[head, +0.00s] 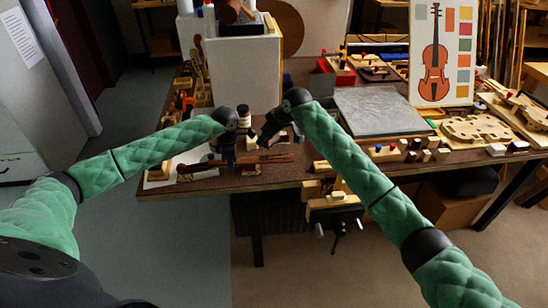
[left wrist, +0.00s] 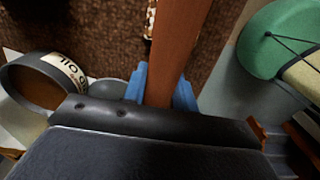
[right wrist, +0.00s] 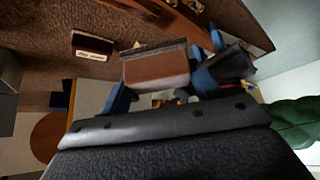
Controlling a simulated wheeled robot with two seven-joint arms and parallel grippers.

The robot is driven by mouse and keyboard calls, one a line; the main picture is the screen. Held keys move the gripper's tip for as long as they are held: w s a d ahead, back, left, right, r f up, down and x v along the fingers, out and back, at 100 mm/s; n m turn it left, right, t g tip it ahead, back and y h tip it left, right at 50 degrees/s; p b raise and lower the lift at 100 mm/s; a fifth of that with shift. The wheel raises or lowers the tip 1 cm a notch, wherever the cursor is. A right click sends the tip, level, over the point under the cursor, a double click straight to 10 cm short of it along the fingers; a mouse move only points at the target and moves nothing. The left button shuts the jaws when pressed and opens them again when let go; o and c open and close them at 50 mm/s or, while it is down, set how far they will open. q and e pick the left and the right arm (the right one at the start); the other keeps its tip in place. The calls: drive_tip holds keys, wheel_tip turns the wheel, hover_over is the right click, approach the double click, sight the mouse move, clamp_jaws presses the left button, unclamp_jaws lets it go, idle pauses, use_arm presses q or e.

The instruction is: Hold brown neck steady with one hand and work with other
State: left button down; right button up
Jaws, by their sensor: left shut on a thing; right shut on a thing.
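The brown neck (head: 203,165) lies near the front left edge of the bench, roughly level. My left gripper (head: 228,158) is over it from above. In the left wrist view, the blue fingers (left wrist: 160,88) are shut on the neck (left wrist: 174,45), one on each side. My right gripper (head: 265,140) is a little above the bench, right of the left one. In the right wrist view, its fingers (right wrist: 158,80) are shut on a brown block (right wrist: 156,68) with a dark grey edge. The block is mostly hidden in the head view. I cannot tell whether it touches the neck.
A labelled jar (head: 244,116) stands close behind the grippers; it also shows in the left wrist view (left wrist: 72,70). A grey slab (head: 380,110) lies to the right. A vise (head: 335,212) hangs at the front edge. A small labelled block (right wrist: 89,46) lies on the bench.

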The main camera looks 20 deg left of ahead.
use_arm(q)
drive_tip(key=c, duration=1)
unclamp_jaws()
drive_tip(key=shift+c, duration=0.2)
